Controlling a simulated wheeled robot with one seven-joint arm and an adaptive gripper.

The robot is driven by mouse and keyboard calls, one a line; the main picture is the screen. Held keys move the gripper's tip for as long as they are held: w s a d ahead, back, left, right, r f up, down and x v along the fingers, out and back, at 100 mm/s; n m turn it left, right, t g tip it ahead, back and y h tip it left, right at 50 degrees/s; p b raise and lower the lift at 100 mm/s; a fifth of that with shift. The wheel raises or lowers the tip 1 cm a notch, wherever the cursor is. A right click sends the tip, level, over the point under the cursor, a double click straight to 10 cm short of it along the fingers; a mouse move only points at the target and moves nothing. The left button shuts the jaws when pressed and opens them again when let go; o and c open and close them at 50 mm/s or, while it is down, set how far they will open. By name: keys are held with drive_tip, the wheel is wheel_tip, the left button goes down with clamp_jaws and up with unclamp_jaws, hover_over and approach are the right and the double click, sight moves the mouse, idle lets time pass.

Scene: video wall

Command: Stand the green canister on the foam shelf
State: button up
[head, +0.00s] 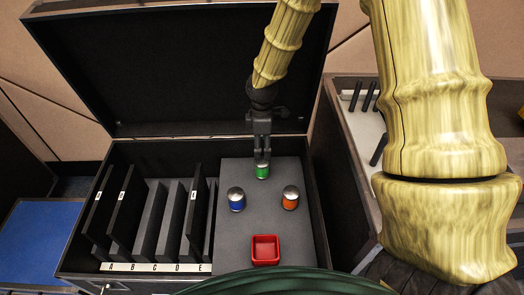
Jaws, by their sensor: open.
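A green canister (262,172) stands upright on the grey foam shelf (236,260) inside the open black case, near the shelf's back middle. My gripper (262,158) is open and points down right at the top of the green canister. Its fingers hide part of the canister's top, and I cannot tell whether they touch it. A blue canister (237,202) with a silver lid stands on the shelf to the front left. An orange canister (291,201) with a silver lid stands to the front right.
A small red tray (265,262) sits at the shelf's front. Black upright dividers (147,222) fill slots marked A to E on the left. The raised case lid (170,75) stands behind. A box with black rods (369,97) is at the right.

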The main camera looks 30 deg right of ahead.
drive_tip(key=shift+r+p, duration=0.4)
drive_tip(key=shift+r, duration=1.7)
